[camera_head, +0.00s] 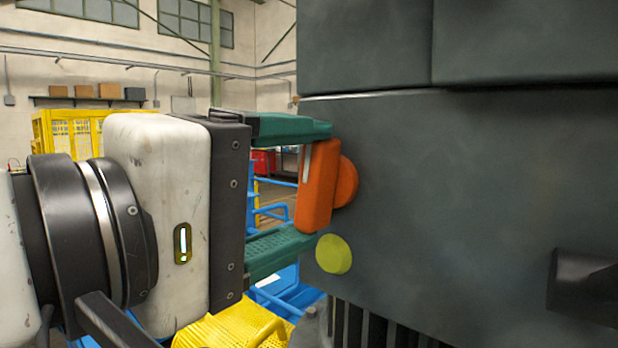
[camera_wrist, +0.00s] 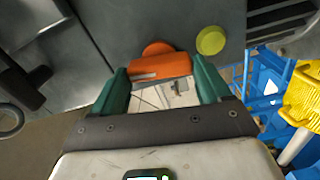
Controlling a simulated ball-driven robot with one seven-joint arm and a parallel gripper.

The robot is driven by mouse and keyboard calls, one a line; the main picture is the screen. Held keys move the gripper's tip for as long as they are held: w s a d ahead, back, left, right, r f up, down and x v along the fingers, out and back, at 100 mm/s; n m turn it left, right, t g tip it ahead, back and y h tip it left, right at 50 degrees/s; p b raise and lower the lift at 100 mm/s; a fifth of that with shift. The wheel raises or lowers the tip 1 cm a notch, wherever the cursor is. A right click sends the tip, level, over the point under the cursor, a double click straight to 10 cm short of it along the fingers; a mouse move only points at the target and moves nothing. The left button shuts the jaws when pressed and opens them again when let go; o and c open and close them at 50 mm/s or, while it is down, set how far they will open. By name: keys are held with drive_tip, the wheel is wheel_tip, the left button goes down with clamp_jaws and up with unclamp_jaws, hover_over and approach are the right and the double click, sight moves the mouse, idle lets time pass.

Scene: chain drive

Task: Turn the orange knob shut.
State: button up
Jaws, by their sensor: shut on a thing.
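The orange knob (camera_head: 319,186) sits on the side face of a large dark grey housing (camera_head: 460,200). It has a round base against the housing and a long bar handle with a pale stripe near one end. In the head view the bar stands nearly upright. My gripper (camera_head: 290,188) reaches in from the left, with one green finger at the bar's top end and the other at its bottom end. It is shut on the knob. In the wrist view the knob (camera_wrist: 160,67) lies between the tips of my gripper (camera_wrist: 163,82).
A yellow round disc (camera_head: 334,254) is on the housing just below the knob. A dark block (camera_head: 584,287) juts out from the housing at the right. Open hall lies at the left.

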drive_tip(key=shift+a+n, duration=0.1)
drive_tip(key=shift+n, duration=0.8)
drive_tip(key=shift+f, duration=0.1)
drive_tip(key=o, duration=1)
